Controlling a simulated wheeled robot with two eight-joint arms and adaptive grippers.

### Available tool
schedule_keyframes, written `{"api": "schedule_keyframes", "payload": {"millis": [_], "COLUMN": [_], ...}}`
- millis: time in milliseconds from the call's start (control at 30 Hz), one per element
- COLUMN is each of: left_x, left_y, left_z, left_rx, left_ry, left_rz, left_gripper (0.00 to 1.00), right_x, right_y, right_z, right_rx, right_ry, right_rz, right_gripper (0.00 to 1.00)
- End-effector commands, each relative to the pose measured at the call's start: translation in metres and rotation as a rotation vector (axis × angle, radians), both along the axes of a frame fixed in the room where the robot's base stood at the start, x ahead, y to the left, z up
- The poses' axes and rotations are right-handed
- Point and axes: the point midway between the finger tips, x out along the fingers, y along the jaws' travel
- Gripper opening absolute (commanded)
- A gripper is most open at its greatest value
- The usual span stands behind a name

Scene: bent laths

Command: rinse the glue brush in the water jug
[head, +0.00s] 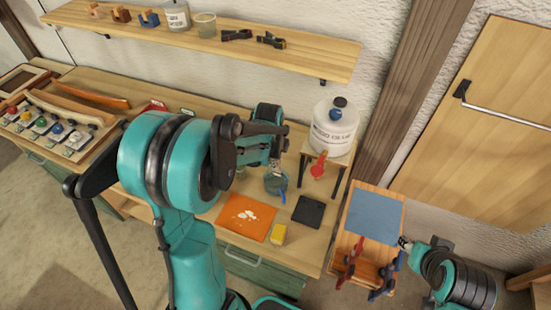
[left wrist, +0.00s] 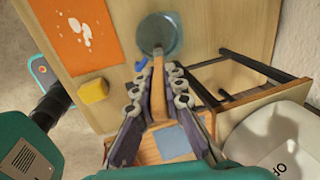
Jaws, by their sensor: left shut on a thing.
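The glue brush (left wrist: 158,88) shows in the left wrist view as a wooden handle between the fingers of my left gripper (left wrist: 157,82). The gripper is shut on it. Its far end points at the water jug (left wrist: 168,22), a round bluish vessel with a blue part at its side. The bristles are hidden, and I cannot tell how deep the brush reaches. In the head view my left gripper (head: 274,160) is just above the jug (head: 274,184), on the bench. My right gripper (head: 404,243) is at the lower right by a stool, its jaws unclear.
An orange mat (head: 230,226) with white blotches, a yellow sponge (head: 278,235) and a dark square (head: 309,211) lie near the jug. A white container (head: 334,140) with a red tap stands on a small stand behind. A wooden stool (head: 390,205) with a blue sheet is at right.

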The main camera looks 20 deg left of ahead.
Motion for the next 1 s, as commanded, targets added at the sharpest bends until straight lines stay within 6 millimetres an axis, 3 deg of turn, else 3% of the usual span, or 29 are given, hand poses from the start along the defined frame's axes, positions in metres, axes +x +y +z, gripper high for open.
{"api": "schedule_keyframes", "payload": {"millis": [1000], "left_x": [0.000], "left_y": [0.000], "left_z": [-0.103], "left_rx": [0.000], "left_ry": [0.001], "left_rz": [0.000], "left_gripper": [0.00], "right_x": [0.000], "right_y": [0.000], "right_z": [-0.085], "right_rx": [0.000], "right_ry": [0.000], "right_rz": [0.000], "right_gripper": [0.40]}}
